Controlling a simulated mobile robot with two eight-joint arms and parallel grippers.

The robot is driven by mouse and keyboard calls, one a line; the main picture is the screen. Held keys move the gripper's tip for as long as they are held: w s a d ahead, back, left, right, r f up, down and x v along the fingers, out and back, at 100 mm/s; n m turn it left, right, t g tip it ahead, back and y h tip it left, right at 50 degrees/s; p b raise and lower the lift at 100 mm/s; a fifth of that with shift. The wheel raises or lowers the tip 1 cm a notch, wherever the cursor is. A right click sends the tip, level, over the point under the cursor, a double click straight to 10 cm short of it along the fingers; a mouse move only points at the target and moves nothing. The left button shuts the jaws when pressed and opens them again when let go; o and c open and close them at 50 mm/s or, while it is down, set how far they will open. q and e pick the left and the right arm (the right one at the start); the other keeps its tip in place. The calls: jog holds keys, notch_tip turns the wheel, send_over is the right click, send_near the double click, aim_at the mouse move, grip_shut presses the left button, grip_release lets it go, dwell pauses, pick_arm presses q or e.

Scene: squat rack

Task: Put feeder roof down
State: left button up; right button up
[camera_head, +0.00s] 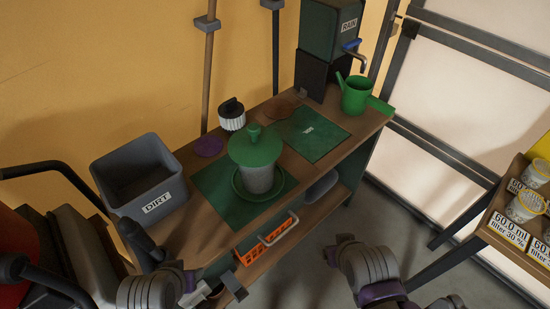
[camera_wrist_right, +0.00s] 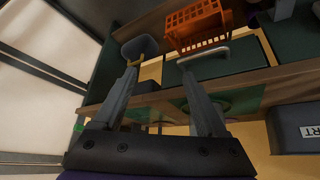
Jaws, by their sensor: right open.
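The feeder roof (camera_head: 258,147) is a green cone-shaped lid with a knob. It sits on top of the greyish feeder body (camera_head: 258,180), which stands upright in a green round tray (camera_head: 238,190) on a green mat. No gripper touches the roof. My right gripper (camera_head: 338,248) is in front of the table, low and to the right of the feeder. The right wrist view shows its two fingers (camera_wrist_right: 160,72) apart with nothing between them.
A grey DIRT bin (camera_head: 143,180) stands on the table left of the feeder. A green watering can (camera_head: 356,95) is at the back right.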

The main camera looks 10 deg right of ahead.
jog(key=w+a+r+n+t+y+p, duration=0.1)
jog(key=w+a+r+t, duration=0.25)
jog(key=w, duration=0.35)
jog(key=w+a+r+t, duration=0.2)
jog(key=w+r+t, duration=0.15)
jog(key=w, duration=0.45)
jog(key=n+t+y, duration=0.3)
jog(key=t+y, duration=0.1)
jog(key=y, duration=0.1)
send_near(256, 132)
jog(key=p+x, duration=0.1)
jog(key=x, duration=0.3)
jog(key=shift+w, duration=0.2)
jog(key=x, duration=0.4)
jog(key=shift+w+a, duration=0.15)
jog(key=shift+w, duration=0.2)
jog(key=x, duration=0.5)
jog(key=shift+w+a+f+p, duration=0.1)
jog(key=shift+w+f+p, duration=0.15)
jog(key=shift+w+p, duration=0.05)
jog(key=shift+s, duration=0.1)
jog(key=shift+c, duration=0.9)
grip_shut()
